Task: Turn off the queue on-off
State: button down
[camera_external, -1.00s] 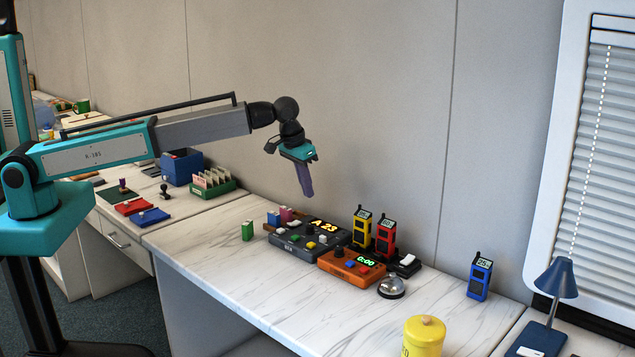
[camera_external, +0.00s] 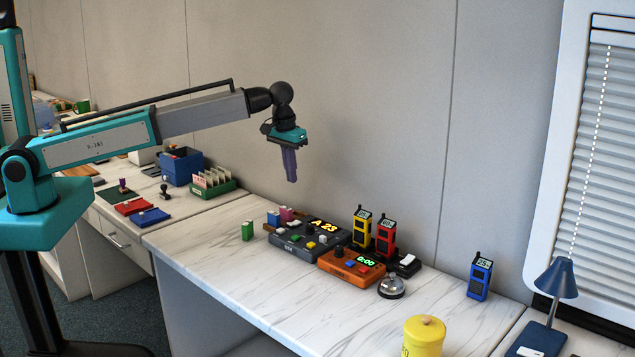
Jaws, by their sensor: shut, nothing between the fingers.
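A dark grey queue console (camera_external: 290,248) lies on the white marbled counter, with a lit yellow display (camera_external: 325,226) reading "A 23" and several coloured buttons and small knobs on its top. I cannot tell which of these controls is the on-off. My gripper (camera_external: 291,180) points down in the air above the back left part of the console, apart from it. Its purple fingers are together and hold nothing.
An orange timer box (camera_external: 340,265) reading "0:00" sits right of the console, with a silver bell (camera_external: 391,287) beside it. Yellow (camera_external: 362,227) and red (camera_external: 385,236) handsets stand behind. A green block (camera_external: 248,231) stands left.

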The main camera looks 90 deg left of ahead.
jog(key=p, duration=0.4)
send_over(296, 223)
jog(key=f, duration=1)
jog(key=shift+s+d+f, duration=0.3)
jog(key=shift+s+f, duration=0.05)
jog(key=shift+s+d+f, duration=0.15)
jog(key=shift+f, duration=0.5)
jog(key=shift+s+d+f, duration=0.1)
jog(key=shift+d+f, duration=0.05)
jog(key=shift+f, duration=0.45)
jog(key=shift+f, duration=0.15)
jog(key=shift+s+d+f+t+y+b, duration=0.25)
jog(key=shift+s+f+t+y+b, duration=0.1)
jog(key=shift+b, duration=0.65)
jog(key=shift+w+r, duration=0.15)
jog(key=shift+a, duration=0.1)
jog(key=shift+w+a+r, duration=0.15)
jog(key=shift+w+a, duration=0.35)
jog(key=shift+w, duration=0.05)
